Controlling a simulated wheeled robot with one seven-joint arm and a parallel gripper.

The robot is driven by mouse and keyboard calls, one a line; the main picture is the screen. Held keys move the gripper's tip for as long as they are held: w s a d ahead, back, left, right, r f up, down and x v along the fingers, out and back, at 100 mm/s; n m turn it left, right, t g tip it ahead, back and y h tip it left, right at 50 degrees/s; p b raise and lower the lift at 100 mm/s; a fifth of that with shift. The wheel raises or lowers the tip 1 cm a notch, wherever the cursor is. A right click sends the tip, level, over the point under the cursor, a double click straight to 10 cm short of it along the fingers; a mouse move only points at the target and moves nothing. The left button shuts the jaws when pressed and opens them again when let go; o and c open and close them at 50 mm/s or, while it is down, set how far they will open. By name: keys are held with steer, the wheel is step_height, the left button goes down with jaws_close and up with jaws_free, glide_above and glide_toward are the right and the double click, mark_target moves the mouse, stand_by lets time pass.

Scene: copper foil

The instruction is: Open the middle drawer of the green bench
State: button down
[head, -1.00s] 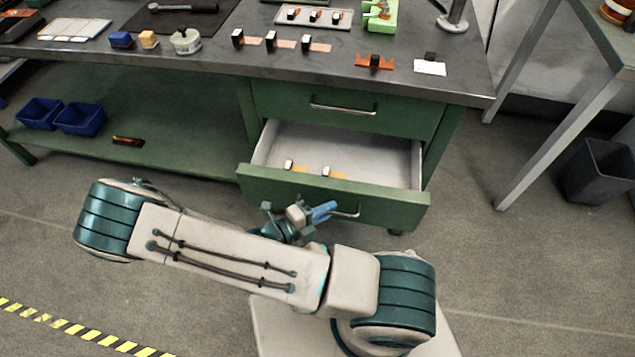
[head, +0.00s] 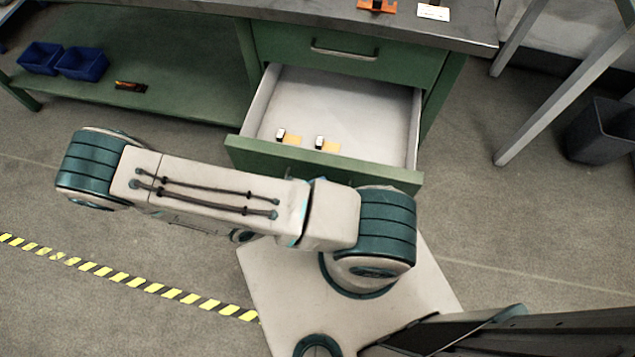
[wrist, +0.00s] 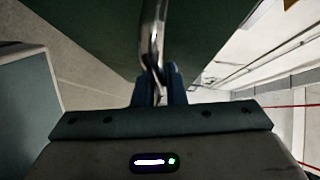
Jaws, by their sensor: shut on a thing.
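The green bench (head: 180,113) stands across the upper part of the head view. Its middle drawer (head: 390,178), below a closed top drawer (head: 385,60), is pulled well out and its pale inside shows. Two small black-and-white pieces with orange tabs lie in it near the front. In the wrist view my gripper (wrist: 158,88) is shut on the drawer's metal handle (wrist: 153,35), with a blue finger on either side of the bar. The green drawer front (wrist: 85,25) is just beyond. In the head view my arm hides the gripper and the handle.
Two blue bins (head: 82,64) and a small dark orange-marked item (head: 130,86) sit on the bench's lower shelf. A dark waste bin (head: 608,145) and a grey table leg (head: 545,115) stand at right. Yellow-black tape (head: 120,278) marks open floor at left.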

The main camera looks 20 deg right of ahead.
steer(key=c, duration=1.5)
jaws_free()
steer(key=shift+w+a, duration=0.15)
steer(key=shift+a, duration=0.05)
steer(key=shift+d, duration=0.1)
steer(key=s+a+r, duration=0.2)
steer(key=a, duration=1.1)
steer(key=shift+a, duration=0.3)
